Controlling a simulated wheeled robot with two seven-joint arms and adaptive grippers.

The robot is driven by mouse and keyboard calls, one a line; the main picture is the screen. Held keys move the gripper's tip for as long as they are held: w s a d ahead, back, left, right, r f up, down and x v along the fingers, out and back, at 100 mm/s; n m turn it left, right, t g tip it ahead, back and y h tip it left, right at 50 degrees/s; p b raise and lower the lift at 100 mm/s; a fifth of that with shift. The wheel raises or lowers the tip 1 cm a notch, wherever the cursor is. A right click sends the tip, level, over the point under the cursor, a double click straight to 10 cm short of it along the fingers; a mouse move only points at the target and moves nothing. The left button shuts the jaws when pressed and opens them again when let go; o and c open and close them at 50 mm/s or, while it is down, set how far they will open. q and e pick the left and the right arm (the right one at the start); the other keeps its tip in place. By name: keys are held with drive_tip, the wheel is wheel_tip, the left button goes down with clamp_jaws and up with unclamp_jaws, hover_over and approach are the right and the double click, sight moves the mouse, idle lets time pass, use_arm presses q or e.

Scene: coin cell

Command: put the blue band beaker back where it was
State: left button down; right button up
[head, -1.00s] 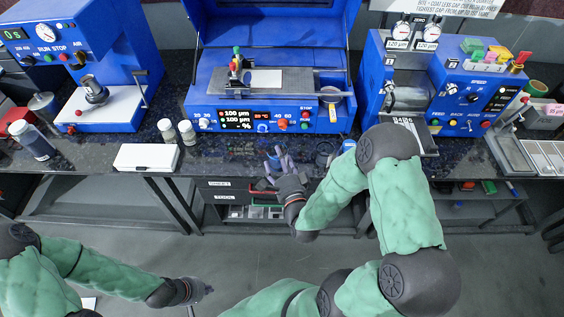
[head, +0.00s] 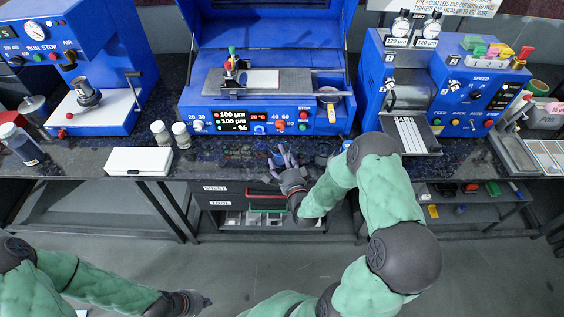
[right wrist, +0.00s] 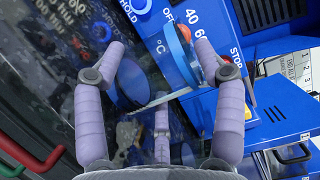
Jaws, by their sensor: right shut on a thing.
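The blue band beaker (right wrist: 180,55) is a clear vessel with a blue band, seen tilted between the purple fingers in the right wrist view. In the head view it shows as a small bluish shape (head: 276,158) at the front of the dark counter, mostly behind the fingers. My right gripper (head: 285,161) is shut on it; its fingers also show in the right wrist view (right wrist: 160,75). I cannot tell whether the beaker touches the counter. My left gripper (head: 203,300) hangs low in front of the counter, away from the beaker; its fingers are too small to read.
The blue coating machine (head: 270,125) stands behind my right gripper. A dark round item (head: 322,152) lies right of it. Two small jars (head: 170,134) and a white box (head: 139,161) stand to the left.

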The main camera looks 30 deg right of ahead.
drive_tip(key=shift+f, duration=0.5)
drive_tip(key=shift+f, duration=0.1)
drive_tip(key=shift+f, duration=0.15)
drive_tip(key=o, duration=1.2)
